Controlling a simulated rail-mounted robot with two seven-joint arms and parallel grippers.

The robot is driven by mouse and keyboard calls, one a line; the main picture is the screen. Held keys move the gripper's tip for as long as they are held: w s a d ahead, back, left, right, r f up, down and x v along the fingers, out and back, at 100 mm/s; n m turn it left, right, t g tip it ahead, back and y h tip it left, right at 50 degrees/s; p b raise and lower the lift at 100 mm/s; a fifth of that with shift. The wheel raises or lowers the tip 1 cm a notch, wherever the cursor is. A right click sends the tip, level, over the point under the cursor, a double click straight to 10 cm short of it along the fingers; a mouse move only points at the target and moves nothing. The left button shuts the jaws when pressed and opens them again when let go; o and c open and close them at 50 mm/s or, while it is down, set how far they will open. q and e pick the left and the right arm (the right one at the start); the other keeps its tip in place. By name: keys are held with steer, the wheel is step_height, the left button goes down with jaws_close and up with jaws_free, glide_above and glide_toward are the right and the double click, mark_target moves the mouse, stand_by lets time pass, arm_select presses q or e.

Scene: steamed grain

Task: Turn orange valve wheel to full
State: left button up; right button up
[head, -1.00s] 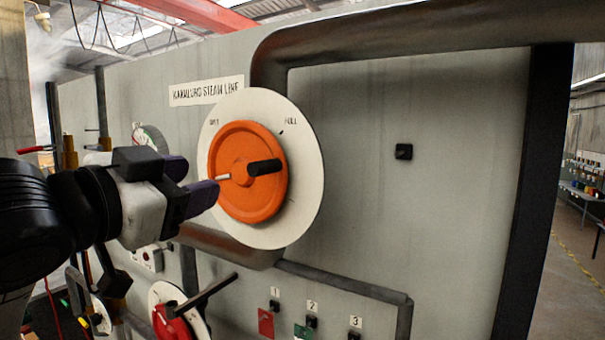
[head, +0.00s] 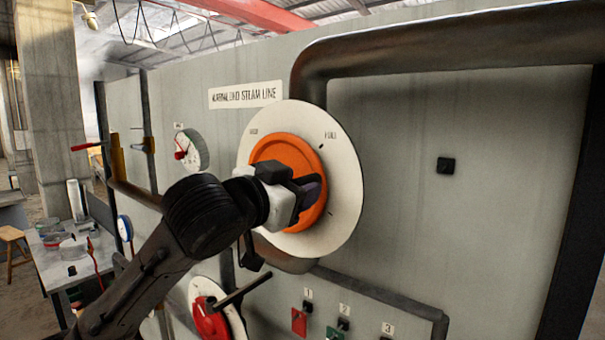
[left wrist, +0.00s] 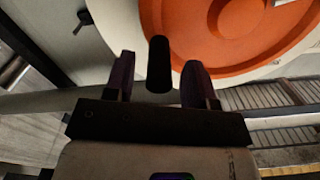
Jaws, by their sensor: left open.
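The orange valve wheel (head: 283,149) is mounted on a round white dial plate (head: 346,185) on the grey panel. The plate has small marks, one of them labelled FULL, at its upper right. My left gripper (head: 311,190) is in front of the wheel's lower right and hides the wheel's handle in the head view. In the left wrist view, the black handle (left wrist: 159,64) stands between the two purple fingers of the open left gripper (left wrist: 158,82), with gaps on both sides. The wheel (left wrist: 215,28) is above it there. My right gripper is not in view.
A red valve wheel (head: 208,318) with a black lever (head: 243,290) is below my left arm. A dark pipe (head: 420,52) runs above and right of the dial. A gauge (head: 190,150) is at the left. Numbered switches (head: 307,307) are low on the panel.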

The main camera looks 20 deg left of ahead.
arm_select(q)
steer(key=shift+x, duration=0.9)
jaws_close()
